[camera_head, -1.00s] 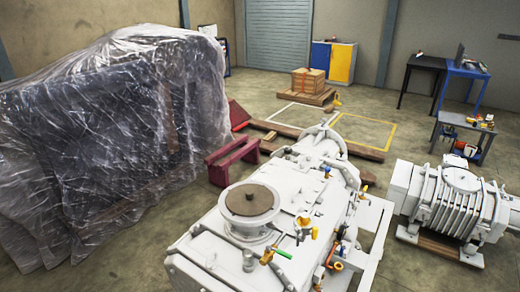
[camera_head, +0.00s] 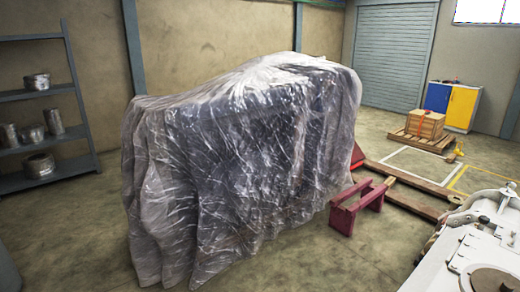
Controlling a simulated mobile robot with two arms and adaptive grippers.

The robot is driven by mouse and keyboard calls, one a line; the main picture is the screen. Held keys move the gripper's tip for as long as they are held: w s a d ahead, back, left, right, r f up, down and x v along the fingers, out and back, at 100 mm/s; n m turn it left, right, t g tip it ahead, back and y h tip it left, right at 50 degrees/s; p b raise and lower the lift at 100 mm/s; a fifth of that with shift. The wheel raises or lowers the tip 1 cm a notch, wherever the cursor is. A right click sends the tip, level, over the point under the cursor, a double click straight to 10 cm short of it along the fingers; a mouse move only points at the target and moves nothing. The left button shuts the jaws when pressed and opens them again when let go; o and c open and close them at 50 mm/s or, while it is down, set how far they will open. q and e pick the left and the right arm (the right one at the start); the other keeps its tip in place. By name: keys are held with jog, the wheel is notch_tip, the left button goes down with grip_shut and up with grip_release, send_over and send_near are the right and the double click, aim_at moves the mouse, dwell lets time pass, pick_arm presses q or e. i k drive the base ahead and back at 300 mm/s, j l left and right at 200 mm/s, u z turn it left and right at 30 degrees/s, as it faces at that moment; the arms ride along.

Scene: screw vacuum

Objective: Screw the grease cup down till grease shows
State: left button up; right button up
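The white vacuum machine (camera_head: 455,250) shows only in part at the lower right corner, cut off by the frame. A round brown disc (camera_head: 492,280) sits on its top at the bottom edge. I cannot make out a grease cup in this view. Neither of my grippers is in view.
A large machine under clear plastic sheeting (camera_head: 240,170) fills the middle. A dark red stand (camera_head: 358,208) is beside it, with wooden beams (camera_head: 410,200) behind. Grey shelves (camera_head: 45,110) with metal parts stand left. A crate on a pallet (camera_head: 425,124) is far right. Floor (camera_head: 310,262) in front is clear.

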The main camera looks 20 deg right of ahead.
aim_at(483, 220)
jog(key=i+z, duration=0.2)
jog(key=i, duration=0.35)
jog(key=i+z, duration=0.2)
jog(key=i, duration=0.35)
jog(key=i+j+z, duration=0.2)
jog(key=i, duration=0.35)
jog(key=i+j+z, duration=0.2)
jog(key=i, duration=0.35)
jog(key=i+l+z, duration=0.2)
jog(key=i+z, duration=0.25)
jog(key=i+l+z, duration=0.1)
jog(key=i+z, duration=0.65)
jog(key=z, duration=0.2)
jog(key=i+j+z, duration=0.25)
jog(key=z, duration=0.2)
jog(key=i+j, duration=0.05)
jog(key=i, duration=0.1)
